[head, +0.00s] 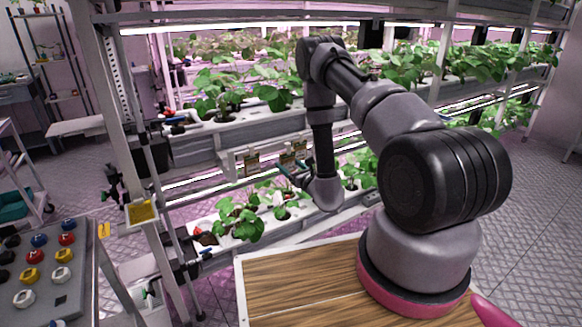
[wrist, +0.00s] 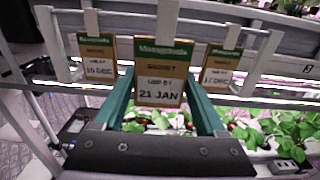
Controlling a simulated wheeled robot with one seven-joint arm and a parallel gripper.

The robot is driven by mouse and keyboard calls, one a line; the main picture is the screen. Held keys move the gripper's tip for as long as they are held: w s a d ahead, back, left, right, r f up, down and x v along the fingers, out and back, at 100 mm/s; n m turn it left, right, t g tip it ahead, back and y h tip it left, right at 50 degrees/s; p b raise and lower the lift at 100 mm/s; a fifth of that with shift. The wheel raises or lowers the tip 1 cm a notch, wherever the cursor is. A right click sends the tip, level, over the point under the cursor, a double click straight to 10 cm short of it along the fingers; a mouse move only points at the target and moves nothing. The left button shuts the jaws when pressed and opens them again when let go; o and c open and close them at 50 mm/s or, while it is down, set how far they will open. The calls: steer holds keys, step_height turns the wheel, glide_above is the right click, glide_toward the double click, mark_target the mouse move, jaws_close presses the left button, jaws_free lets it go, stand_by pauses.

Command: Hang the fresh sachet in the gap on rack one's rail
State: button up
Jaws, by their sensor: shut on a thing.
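The fresh sachet (wrist: 161,72), a brown card with a green top marked "21 JAN", is upright between the green fingers of my gripper (wrist: 160,104) in the wrist view. My gripper is shut on it. A pale strip rises from its top in front of the white rail (wrist: 135,22); I cannot tell whether it rests on the rail. A sachet marked "10 DEC" (wrist: 98,60) hangs to its left, and one marked "17 DEC" (wrist: 220,66) to its right. In the head view my gripper (head: 288,172) is at the rack's rail, small and partly hidden by my arm.
Planted troughs (head: 205,140) run above the rail, and a lower trough (head: 215,245) with leafy plants lies below. A rack post (head: 135,170) with a yellow card (head: 142,212) stands left. A button panel (head: 50,270) is at the lower left.

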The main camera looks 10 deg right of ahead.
steer(key=x, duration=0.7)
steer(key=shift+w+f, duration=0.4)
stand_by(0.4)
steer(key=o, duration=0.9)
